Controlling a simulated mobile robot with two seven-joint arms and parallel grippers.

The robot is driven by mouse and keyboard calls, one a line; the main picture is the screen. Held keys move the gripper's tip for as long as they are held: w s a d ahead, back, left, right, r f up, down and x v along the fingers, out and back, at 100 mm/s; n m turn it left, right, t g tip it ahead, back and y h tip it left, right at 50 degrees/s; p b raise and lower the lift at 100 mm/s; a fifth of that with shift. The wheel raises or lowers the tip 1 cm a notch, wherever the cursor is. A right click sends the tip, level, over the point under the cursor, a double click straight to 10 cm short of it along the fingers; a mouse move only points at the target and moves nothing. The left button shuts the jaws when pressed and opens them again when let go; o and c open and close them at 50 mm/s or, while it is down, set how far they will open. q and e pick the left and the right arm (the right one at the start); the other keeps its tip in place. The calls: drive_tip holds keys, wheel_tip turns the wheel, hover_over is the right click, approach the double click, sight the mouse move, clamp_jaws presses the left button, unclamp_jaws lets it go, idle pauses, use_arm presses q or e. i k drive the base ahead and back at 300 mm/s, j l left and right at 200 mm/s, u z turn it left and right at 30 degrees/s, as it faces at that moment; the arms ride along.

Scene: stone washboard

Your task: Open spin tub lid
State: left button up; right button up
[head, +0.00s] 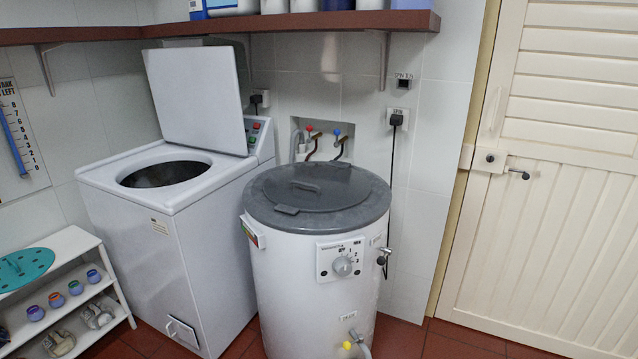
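The spin tub (310,290) is a round white machine standing in the middle of the head view. Its grey round lid (335,200) lies flat and closed on top. The lid has a raised handle (304,185) near its middle and a small tab at its front left edge. A dial (342,265) sits on the tub's front. The inside of the tub is hidden by the lid. Neither of my grippers shows in the head view.
A white washing machine (150,225) with its lid raised (198,98) stands close on the left. A brown shelf (250,24) runs above. A small white rack (60,290) is at lower left. A cream door (560,180) is at right, with bare red floor (455,345) before it.

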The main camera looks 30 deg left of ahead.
sight(330, 186)
drive_tip(key=u, duration=0.55)
drive_tip(key=i+u, duration=0.15)
drive_tip(key=u, duration=0.2)
drive_tip(key=i+j+u, duration=0.1)
drive_tip(key=u, duration=0.3)
drive_tip(key=i+u, duration=0.15)
drive_tip(key=u, duration=0.2)
